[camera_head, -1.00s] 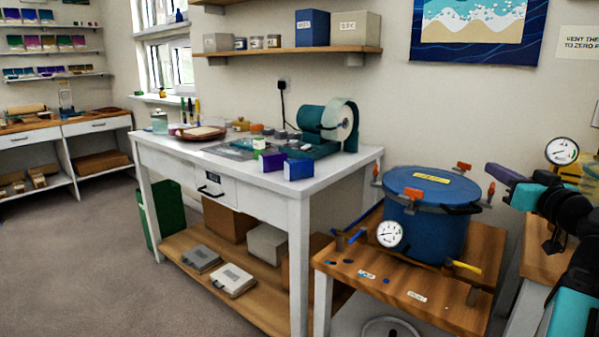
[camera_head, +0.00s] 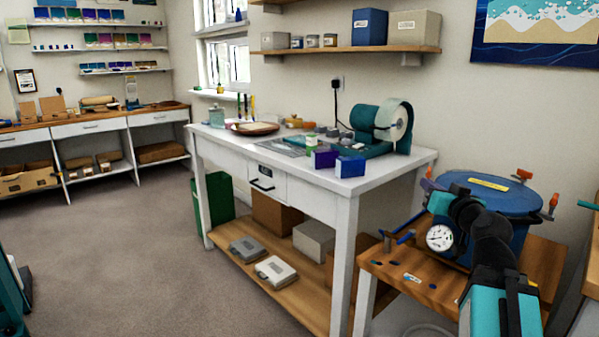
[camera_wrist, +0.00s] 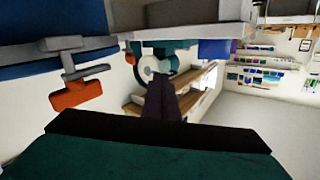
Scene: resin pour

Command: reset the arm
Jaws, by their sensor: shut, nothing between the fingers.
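My gripper (camera_wrist: 165,98) shows in the wrist view as two dark fingers pressed together, with nothing between them. In the head view my teal and black arm rises from the lower right, and its end is in front of the left part of a blue pressure pot (camera_head: 505,190). The fingers are hard to make out there.
The pot stands on a low wooden stand (camera_head: 420,281) with a pressure gauge (camera_head: 439,237) in front. Open grey floor (camera_head: 150,255) lies left.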

